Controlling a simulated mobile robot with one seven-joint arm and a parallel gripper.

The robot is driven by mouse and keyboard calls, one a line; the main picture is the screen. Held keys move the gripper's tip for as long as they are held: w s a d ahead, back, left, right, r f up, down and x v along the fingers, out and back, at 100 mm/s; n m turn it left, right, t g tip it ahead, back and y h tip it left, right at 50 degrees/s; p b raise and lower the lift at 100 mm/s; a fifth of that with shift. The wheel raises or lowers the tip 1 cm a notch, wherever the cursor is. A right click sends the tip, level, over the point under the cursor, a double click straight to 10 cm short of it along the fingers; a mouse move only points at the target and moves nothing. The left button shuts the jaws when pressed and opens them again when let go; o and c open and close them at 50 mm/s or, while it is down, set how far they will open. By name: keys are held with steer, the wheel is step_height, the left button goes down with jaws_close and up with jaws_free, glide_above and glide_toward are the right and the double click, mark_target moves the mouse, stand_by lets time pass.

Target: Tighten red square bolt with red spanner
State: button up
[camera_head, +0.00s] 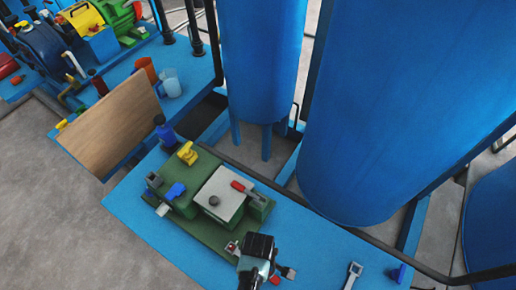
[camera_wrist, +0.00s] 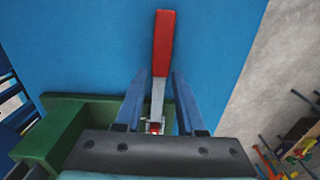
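The red spanner (camera_wrist: 163,48) shows in the wrist view, with its red handle pointing to the top and its grey metal shank running down between my fingers. A small red piece (camera_wrist: 154,127) at the shank's lower end looks like the red square bolt, partly hidden by my gripper's body. I cannot tell how the spanner's jaw sits on it. My gripper (camera_wrist: 161,76) is open, one finger on each side of the spanner, with narrow gaps visible. In the head view my gripper (camera_head: 257,262) is at the front edge of the green block and hides most of the spanner.
The green machine base (camera_head: 205,232) stands on the blue bench (camera_head: 140,215). A red-handled lever (camera_head: 243,189) lies on its grey plate. A grey tool (camera_head: 353,273) and a blue piece (camera_head: 398,273) lie to the right. Large blue tanks (camera_head: 400,110) rise behind.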

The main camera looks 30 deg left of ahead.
steer(key=o, duration=0.3)
step_height(320, 180, up, 13)
steer(key=shift+r+p, duration=0.1)
steer(key=shift+p, duration=0.4)
